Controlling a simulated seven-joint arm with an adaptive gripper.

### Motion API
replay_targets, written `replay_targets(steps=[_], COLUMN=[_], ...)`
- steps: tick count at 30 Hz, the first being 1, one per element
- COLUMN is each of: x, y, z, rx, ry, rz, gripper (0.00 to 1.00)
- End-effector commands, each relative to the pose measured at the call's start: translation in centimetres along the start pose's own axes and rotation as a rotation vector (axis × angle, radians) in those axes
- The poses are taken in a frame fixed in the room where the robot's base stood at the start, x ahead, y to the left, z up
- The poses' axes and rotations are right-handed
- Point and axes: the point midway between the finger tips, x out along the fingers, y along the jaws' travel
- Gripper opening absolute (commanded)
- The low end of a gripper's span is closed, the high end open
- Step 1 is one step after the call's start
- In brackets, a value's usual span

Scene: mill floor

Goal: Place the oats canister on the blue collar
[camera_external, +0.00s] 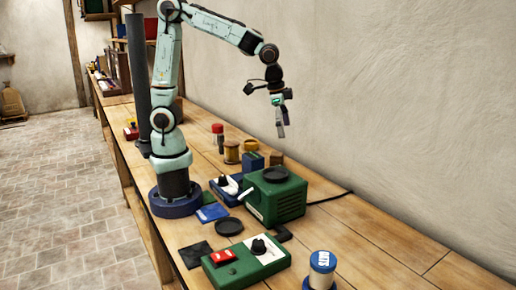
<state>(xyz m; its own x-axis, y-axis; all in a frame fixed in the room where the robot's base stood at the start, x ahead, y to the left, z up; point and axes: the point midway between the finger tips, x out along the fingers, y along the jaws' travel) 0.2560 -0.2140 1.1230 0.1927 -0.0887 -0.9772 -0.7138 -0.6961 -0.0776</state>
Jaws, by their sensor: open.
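A small cylindrical canister (322,262) with a blue top and a white label with blurred lettering stands upright at the front right, near the bottom edge of the view. It looks like the oats canister. A blue rim (306,284) shows at its foot. I cannot tell whether this is the blue collar or part of the canister, and the view cuts it off. My gripper (281,120) is open and empty, pointing down high above the back part of the bench, well away from the canister.
A green box (290,203) with a dark round top stands mid-bench. A green control box (245,263) lies left of the canister. Blue box (252,161), yellow spool (232,152) and red-capped bottle (217,129) stand farther back. Bare bench (375,245) lies right of the canister.

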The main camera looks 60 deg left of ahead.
Motion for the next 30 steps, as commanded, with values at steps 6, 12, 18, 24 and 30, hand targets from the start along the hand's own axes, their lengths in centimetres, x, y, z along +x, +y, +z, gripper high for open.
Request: replay_targets(steps=[6, 12, 18, 24, 30], x=[-4.0, -4.4, -4.4, -4.4, -4.4], y=[-8.3, -7.0, -6.7, -6.8, -6.8], z=[17.7, 24.6, 25.2, 25.1, 25.1], rx=[-0.620, -0.881, -0.906, -0.903, -0.902], ry=[-0.177, -0.249, -0.256, -0.255, -0.254], rz=[-0.091, -0.080, -0.077, -0.078, -0.078], gripper=[0.83, 0.83, 0.83, 0.83, 0.83])
